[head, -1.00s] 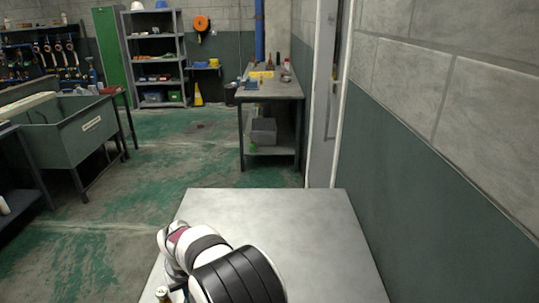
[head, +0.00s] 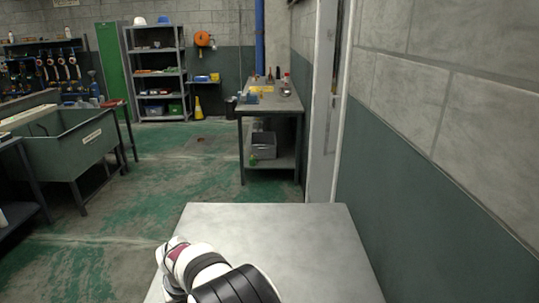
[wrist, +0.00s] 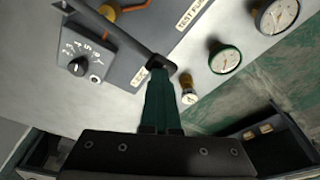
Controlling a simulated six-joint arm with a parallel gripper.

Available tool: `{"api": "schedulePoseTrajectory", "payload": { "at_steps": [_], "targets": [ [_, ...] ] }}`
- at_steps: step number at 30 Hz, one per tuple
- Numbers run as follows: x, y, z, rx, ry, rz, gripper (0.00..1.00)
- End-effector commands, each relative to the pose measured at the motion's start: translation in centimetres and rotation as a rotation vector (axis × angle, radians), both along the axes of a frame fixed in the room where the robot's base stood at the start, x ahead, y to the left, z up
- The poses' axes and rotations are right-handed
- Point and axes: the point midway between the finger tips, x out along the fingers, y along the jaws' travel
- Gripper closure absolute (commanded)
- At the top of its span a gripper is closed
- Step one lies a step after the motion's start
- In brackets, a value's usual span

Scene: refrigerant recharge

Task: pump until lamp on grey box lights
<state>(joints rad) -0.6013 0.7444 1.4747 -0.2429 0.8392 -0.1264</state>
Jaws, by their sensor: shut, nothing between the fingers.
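In the wrist view, my gripper (wrist: 160,70) is shut and empty, its narrow dark green fingers together. Their tips are at the dark end of a long grey lever bar (wrist: 115,34), which runs up to the left; I cannot tell whether they touch it. The grey box (wrist: 80,58) at the upper left has a black knob with numbers around it. A small round fitting (wrist: 96,78) beside the knob, perhaps the lamp, looks pale, not clearly lit. A label (wrist: 193,14) reading "TEST PUMP" in part sits at the top. The gripper is out of the head view.
A green-rimmed gauge (wrist: 225,60), a second gauge (wrist: 275,15) and a brass fitting (wrist: 187,90) stand right of the lever. An orange hose (wrist: 130,6) is at the top. In the head view, a bare grey bench top (head: 300,240) lies in front, a wall to its right.

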Motion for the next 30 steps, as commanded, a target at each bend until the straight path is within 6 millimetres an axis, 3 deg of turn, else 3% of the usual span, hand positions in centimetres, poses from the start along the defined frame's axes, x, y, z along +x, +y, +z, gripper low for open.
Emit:
{"api": "schedulePoseTrajectory", "payload": {
  "at_steps": [13,22,30],
  "targets": [
    [-0.1,-0.1,-2.1,-0.003,0.003,0.000,1.00],
    [0.0,-0.1,1.9,-0.002,0.001,-0.001,1.00],
    [-0.1,-0.1,2.4,-0.001,0.003,-0.001,1.00]
  ]
}}
